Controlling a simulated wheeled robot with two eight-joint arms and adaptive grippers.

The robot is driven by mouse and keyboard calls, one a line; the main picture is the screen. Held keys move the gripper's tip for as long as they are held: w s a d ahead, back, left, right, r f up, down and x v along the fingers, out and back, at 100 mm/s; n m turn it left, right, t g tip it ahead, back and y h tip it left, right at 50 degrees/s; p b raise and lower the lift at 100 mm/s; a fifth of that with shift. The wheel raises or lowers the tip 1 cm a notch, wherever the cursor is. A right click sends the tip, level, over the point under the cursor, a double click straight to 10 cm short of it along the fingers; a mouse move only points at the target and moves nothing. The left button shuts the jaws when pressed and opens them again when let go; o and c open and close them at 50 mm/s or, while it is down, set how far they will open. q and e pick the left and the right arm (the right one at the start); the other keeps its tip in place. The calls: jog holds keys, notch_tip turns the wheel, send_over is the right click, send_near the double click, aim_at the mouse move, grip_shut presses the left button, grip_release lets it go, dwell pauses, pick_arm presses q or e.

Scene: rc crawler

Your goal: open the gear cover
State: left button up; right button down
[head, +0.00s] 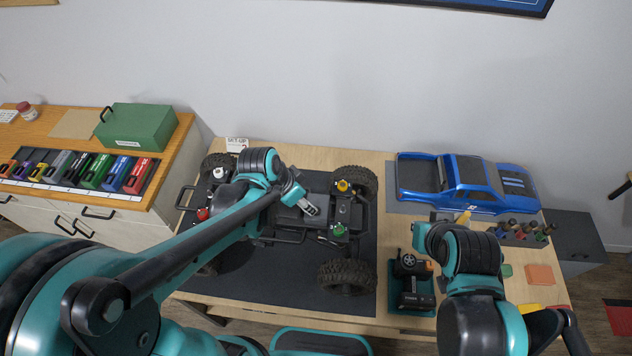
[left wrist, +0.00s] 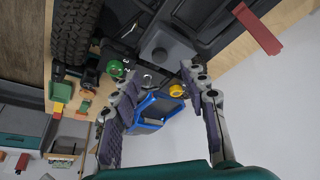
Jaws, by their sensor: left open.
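The crawler chassis (head: 345,212) with its big black tyres stands on a dark mat. In the left wrist view, a dark boxy housing with a small round feature, apparently the gear cover (left wrist: 165,45), lies just beyond my fingertips. I cannot make out its lid edge or hinge. My left gripper (head: 309,208) is over the middle of the chassis. In the left wrist view its two ridged fingers (left wrist: 160,76) are spread apart with nothing between them. Whether they touch the housing is unclear. My right arm is at the right side of the table, its gripper hidden.
Green and yellow caps (head: 339,229) (head: 342,185) stand on the chassis near the housing. A blue truck body (head: 470,180) lies at the back right. A controller (head: 413,280) sits in a green tray near my right arm. A side cabinet (head: 130,205) stands left.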

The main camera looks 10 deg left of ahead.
aim_at(317, 206)
pick_arm(q)
jog(key=b+x, duration=0.2)
jog(key=x, duration=0.5)
jog(key=shift+w+d+f, duration=0.15)
jog(key=shift+w+d, duration=0.05)
jog(key=shift+d+f, duration=0.1)
jog(key=shift+f, duration=0.15)
grip_shut()
